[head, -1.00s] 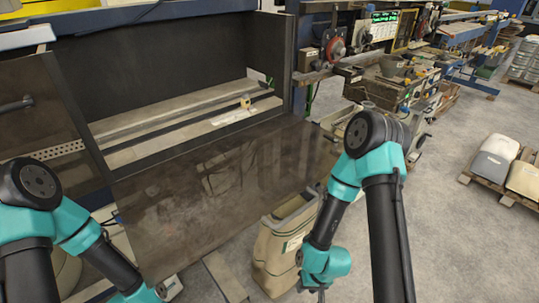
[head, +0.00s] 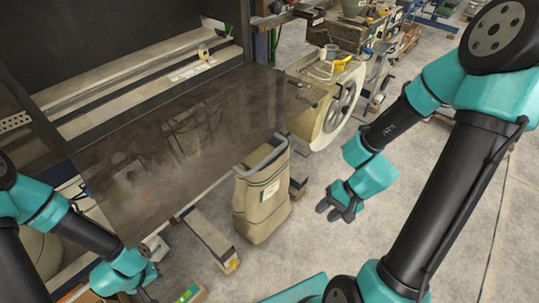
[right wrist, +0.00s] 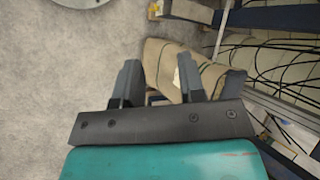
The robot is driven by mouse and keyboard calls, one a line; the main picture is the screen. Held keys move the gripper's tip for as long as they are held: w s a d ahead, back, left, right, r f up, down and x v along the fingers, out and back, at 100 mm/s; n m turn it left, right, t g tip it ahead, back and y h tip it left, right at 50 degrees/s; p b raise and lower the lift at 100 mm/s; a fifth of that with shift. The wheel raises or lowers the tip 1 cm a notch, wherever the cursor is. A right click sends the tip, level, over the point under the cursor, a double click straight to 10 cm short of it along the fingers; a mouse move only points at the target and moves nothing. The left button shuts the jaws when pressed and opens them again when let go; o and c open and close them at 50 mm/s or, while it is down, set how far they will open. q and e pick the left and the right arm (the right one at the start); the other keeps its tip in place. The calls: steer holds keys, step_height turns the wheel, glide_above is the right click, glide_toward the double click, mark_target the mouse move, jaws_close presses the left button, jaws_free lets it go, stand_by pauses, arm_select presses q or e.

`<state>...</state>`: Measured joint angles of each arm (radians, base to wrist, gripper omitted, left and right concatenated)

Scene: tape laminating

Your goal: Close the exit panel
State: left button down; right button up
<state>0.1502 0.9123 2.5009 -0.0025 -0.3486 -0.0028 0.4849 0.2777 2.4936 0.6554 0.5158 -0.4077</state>
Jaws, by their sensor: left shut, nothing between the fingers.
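The exit panel (head: 190,140) is a dark, glossy sheet. It is folded down and juts out from the front of the dark machine opening (head: 110,45), which stands uncovered. My left gripper (head: 147,295) is low at the bottom edge of the head view, below the panel's near left corner; it is shut and its tips are barely visible. My right gripper (head: 338,213) is open and empty, out to the right of the panel and apart from it. Its two spread fingers also show in the right wrist view (right wrist: 158,82).
A brown paper sack (head: 262,195) stands on the floor below the panel's right part, between it and my right gripper; it also shows in the right wrist view (right wrist: 165,65). A cart with a wheel (head: 335,110) stands behind.

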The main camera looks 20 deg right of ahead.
mark_target(270, 155)
step_height(270, 155, up, 23)
steer(key=s+a+m+t+y, duration=0.1)
steer(key=t+y, duration=0.3)
steer(key=t, duration=0.5)
steer(key=shift+s+r, duration=0.15)
steer(key=shift+s, duration=0.15)
steer(key=shift+w+a, duration=0.1)
steer(key=shift+a, duration=0.15)
steer(key=shift+x, duration=8.55)
steer(key=shift+r, duration=0.1)
steer(key=shift+c, duration=0.4)
jaws_close()
